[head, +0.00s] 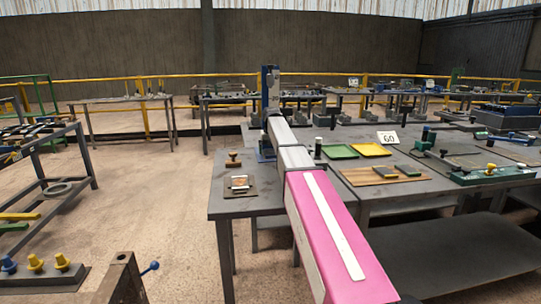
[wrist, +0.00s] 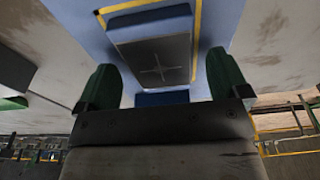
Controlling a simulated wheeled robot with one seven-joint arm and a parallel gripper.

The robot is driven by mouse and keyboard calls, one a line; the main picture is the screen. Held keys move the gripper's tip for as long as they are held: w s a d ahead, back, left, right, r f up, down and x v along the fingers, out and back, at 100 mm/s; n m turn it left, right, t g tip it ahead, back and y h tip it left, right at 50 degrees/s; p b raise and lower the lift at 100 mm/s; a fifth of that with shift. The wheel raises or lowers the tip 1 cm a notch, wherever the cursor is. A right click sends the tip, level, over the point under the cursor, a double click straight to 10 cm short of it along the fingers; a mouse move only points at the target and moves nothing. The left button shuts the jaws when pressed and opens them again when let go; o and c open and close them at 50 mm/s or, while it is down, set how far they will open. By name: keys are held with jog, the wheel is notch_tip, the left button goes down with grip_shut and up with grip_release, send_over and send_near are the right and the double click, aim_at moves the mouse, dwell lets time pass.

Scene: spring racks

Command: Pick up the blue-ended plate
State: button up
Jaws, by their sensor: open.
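The blue-ended plate (wrist: 150,62) shows in the wrist view as a grey plate with a faint cross and a blue block at each end. It lies in front of a blue panel (wrist: 211,22) with yellow edging. My gripper (wrist: 162,62) is open, with one green finger on each side of the plate's lower part. Gaps show between the fingers and the plate. In the head view a blue upright stand (head: 267,80) rises at the far end of my outstretched arm. My arm hides much of the stand, and the plate cannot be made out clearly there.
The grey table (head: 228,205) carries a small board (head: 240,188), a wooden-handled stamp (head: 234,159), green (head: 339,151) and yellow (head: 371,149) trays, and a sign marked 60 (head: 388,138). A metal rack (head: 62,185) stands at left. The floor between is mostly clear.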

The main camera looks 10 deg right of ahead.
jog(key=shift+f, duration=0.25)
jog(key=c, duration=1.6)
jog(key=shift+r, duration=0.15)
